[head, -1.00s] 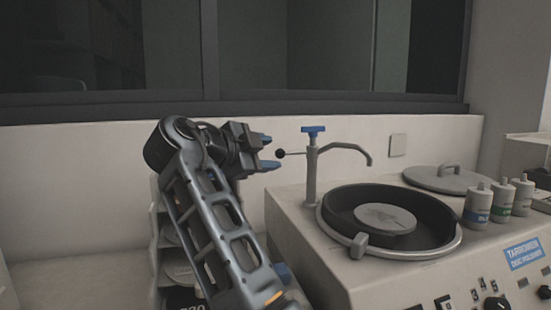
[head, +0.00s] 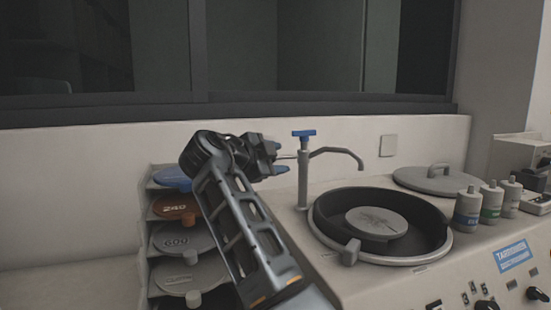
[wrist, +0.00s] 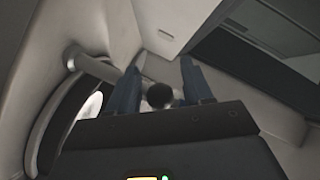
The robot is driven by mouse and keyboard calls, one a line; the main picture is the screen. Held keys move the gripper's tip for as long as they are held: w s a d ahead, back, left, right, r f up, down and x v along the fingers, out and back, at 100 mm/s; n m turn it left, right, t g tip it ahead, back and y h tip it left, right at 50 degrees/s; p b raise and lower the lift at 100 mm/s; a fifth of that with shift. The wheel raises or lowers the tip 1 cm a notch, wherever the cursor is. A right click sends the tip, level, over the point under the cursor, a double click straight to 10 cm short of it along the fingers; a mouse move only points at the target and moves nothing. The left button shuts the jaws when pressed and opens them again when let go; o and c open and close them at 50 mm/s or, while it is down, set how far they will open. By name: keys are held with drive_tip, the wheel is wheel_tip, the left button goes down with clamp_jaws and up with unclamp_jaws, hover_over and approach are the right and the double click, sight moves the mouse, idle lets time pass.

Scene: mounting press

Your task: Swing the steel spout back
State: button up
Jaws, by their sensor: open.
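The steel spout (head: 337,151) rises from a post with a blue tap top (head: 304,133) at the back of the polisher. Its curved end points right, over the back of the bowl (head: 379,257). A thin rod (head: 288,157) sticks out left from the post. My gripper (head: 279,157) is open, just left of the post, with its blue fingertips at the rod's end. In the wrist view, the rod's dark ball knob (wrist: 159,95) sits between my two open fingers (wrist: 160,74). Whether they touch it, I cannot tell. The knob is hidden in the head view.
A rack (head: 148,240) of labelled discs stands left of the polisher, partly behind my arm. A grey lid (head: 436,181) and several small bottles (head: 467,211) are on the right. The wall and dark window are behind. A small block (head: 350,252) sits on the bowl's front rim.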

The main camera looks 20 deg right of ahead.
drive_tip(key=shift+c, duration=0.2)
clamp_jaws()
drive_tip(key=shift+s+f, duration=0.1)
drive_tip(key=shift+s, duration=0.05)
idle(0.4)
drive_tip(key=s+d+n+t+y+p, duration=0.2)
drive_tip(key=s+n+y, duration=0.2)
drive_tip(key=n+y, duration=0.4)
drive_tip(key=s+d+n+t+y+p, duration=0.1)
drive_tip(key=s+d+n+t+y, duration=0.1)
drive_tip(key=n+y, duration=0.7)
drive_tip(key=shift+s+t+y+p, duration=0.35)
drive_tip(key=shift+s+y, duration=0.5)
drive_tip(key=shift+y, duration=0.95)
drive_tip(key=shift+d, duration=0.1)
